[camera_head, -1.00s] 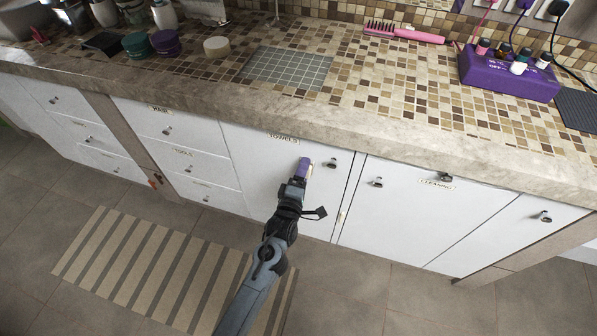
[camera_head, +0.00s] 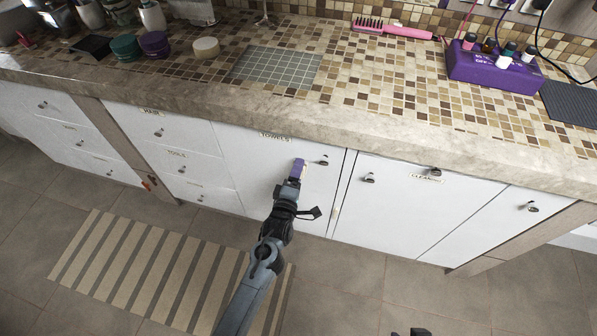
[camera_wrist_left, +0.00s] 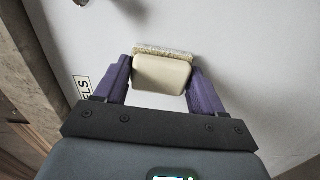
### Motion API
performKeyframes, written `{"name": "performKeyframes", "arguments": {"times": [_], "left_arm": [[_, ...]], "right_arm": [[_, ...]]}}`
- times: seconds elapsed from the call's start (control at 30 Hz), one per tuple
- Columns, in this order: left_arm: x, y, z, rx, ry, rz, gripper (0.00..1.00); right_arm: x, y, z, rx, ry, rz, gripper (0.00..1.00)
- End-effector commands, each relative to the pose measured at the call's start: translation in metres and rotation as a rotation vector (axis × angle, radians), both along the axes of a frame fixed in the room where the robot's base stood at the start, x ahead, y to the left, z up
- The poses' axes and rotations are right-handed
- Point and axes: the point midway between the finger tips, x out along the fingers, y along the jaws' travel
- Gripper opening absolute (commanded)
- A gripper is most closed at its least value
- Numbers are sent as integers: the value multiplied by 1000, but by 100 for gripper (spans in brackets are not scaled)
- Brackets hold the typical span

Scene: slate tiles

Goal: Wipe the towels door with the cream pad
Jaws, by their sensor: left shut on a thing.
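The towels door (camera_head: 250,160) is a white cabinet door under the counter, with a TOWELS label along its top edge and a dark knob (camera_head: 323,160) at upper right. My left gripper (camera_head: 298,168) is in front of the door's upper right part, left of the knob. In the left wrist view its purple fingers are shut on the cream pad (camera_wrist_left: 162,74). The pad's bristly, tan far side is at the white door surface; I cannot tell for sure whether it touches. In the head view the gripper hides the pad. My right gripper is not clearly seen.
The stone counter edge (camera_head: 290,118) overhangs the doors. The cleaning door (camera_head: 400,205) is to the right, drawers (camera_head: 175,155) to the left. A striped mat (camera_head: 150,270) lies on the tiled floor. A purple block with bottles (camera_head: 490,70) and a pink brush (camera_head: 400,29) are on the counter.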

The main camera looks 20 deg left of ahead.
Motion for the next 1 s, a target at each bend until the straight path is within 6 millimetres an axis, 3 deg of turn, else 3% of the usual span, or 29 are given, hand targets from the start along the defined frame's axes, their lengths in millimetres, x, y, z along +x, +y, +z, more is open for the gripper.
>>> {"name": "performKeyframes", "arguments": {"times": [0.03, 1.0], "left_arm": [[6, -8, 15, -34, -16, 2, 45], [5, 51, 11, -31, -12, 4, 45]], "right_arm": [[0, 0, 3, 0, 0, 0, 43], [0, 2, 20, 11, 0, -6, 43]]}}
